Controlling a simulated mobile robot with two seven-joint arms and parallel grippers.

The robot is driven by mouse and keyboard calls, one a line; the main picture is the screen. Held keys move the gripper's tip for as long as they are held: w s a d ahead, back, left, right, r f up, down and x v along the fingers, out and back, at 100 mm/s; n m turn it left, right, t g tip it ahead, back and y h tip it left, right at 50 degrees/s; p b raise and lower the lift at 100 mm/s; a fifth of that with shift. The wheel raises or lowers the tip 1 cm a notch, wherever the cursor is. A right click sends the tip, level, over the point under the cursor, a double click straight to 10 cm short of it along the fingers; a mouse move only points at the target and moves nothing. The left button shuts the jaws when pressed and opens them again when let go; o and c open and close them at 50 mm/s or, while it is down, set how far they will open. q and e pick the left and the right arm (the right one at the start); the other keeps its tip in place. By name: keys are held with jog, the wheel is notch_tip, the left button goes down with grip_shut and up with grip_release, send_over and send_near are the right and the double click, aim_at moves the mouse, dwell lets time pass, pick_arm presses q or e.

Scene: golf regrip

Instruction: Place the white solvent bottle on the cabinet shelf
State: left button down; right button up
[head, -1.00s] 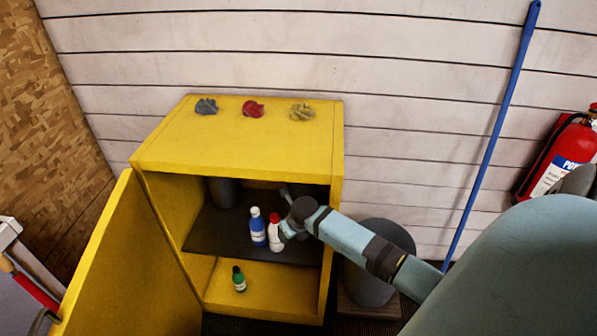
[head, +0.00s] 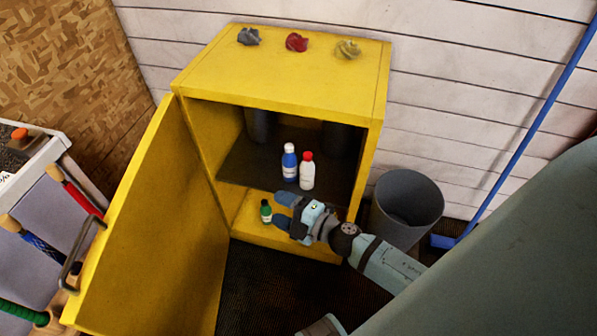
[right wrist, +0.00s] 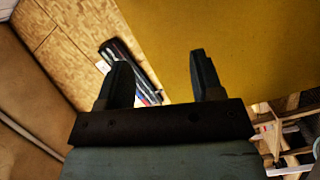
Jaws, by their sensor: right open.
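The white solvent bottle (head: 307,172) with a red cap stands upright on the dark cabinet shelf (head: 243,166). It is just right of a blue bottle (head: 289,163) with a white cap. The yellow cabinet (head: 280,75) has its door (head: 150,215) swung open to the left. My right gripper (head: 282,208) is outside the cabinet front, below and in front of the bottles, apart from them. In the right wrist view, its two fingers (right wrist: 160,85) are spread with nothing between them. My left gripper is not in view.
A small green bottle (head: 265,211) stands on the cabinet floor, left of my right gripper. Dark canisters (head: 260,124) stand at the shelf's back. Crumpled rags (head: 297,42) lie on top. A grey bin (head: 406,205) stands to the right. A cart (head: 40,150) is at the left.

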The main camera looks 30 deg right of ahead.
jog(key=s+a+f+m+g+h, duration=0.3)
jog(key=s+m, duration=0.8)
jog(key=m, duration=0.5)
notch_tip(320, 180, down, 2)
jog(key=shift+s+a+f+m+g+h, duration=0.25)
jog(key=shift+g+h, duration=0.35)
jog(key=shift+g, duration=0.4)
